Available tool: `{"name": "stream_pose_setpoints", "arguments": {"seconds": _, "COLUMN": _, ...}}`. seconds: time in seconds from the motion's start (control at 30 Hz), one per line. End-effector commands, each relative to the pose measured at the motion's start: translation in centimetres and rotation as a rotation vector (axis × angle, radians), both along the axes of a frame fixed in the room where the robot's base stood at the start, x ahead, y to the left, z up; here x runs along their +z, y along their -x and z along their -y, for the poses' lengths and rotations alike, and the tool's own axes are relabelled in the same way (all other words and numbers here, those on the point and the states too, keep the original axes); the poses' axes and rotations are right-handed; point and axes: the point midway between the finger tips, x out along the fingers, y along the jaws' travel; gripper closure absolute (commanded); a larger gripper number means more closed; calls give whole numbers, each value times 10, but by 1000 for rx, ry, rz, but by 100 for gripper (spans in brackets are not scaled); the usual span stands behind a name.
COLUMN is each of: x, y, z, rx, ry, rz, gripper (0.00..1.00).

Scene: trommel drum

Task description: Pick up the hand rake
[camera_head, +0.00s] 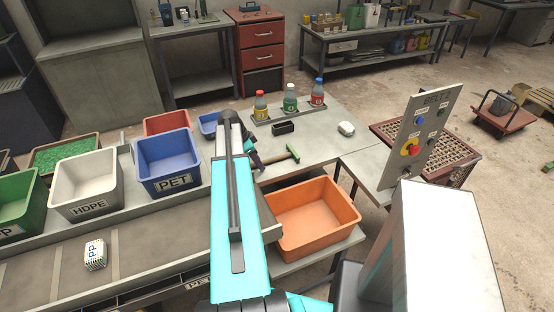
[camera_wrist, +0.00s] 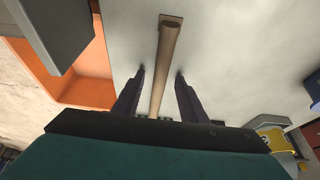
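The hand rake lies on the grey worktop. In the wrist view the rake's tan shaft (camera_wrist: 160,75) runs lengthwise through the gap between my two dark fingers. My gripper (camera_wrist: 160,71) is open, with a visible gap on each side of the shaft. In the head view my gripper (camera_head: 254,160) is partly hidden behind my arm. The near part of the rake is hidden by my gripper in the wrist view.
An orange bin (camera_head: 312,240) stands just in front of the worktop, close to the rake. A tray of bottles (camera_head: 290,98) and a dark block (camera_head: 283,127) are behind it. A white object (camera_head: 346,129) is to the right. A control panel (camera_head: 420,136) stands farther right.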

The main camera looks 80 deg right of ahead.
Motion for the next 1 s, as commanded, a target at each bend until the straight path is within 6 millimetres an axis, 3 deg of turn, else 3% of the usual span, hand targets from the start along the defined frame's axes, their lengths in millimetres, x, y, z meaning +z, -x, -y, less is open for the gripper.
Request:
{"name": "stream_pose_setpoints", "arguments": {"seconds": 0.1, "x": 0, "y": 0, "z": 0, "rx": 0, "ry": 0, "rz": 0, "gripper": 61}}
{"name": "stream_pose_setpoints", "arguments": {"seconds": 0.33, "x": 0, "y": 0, "z": 0, "rx": 0, "ry": 0, "rz": 0, "gripper": 100}}
{"name": "stream_pose_setpoints", "arguments": {"seconds": 0.77, "x": 2, "y": 0, "z": 0, "rx": -1, "ry": 1, "rz": -1, "gripper": 100}}
{"name": "stream_pose_setpoints", "arguments": {"seconds": 1.0, "x": 15, "y": 0, "z": 1, "rx": -1, "ry": 3, "rz": 1, "gripper": 100}}
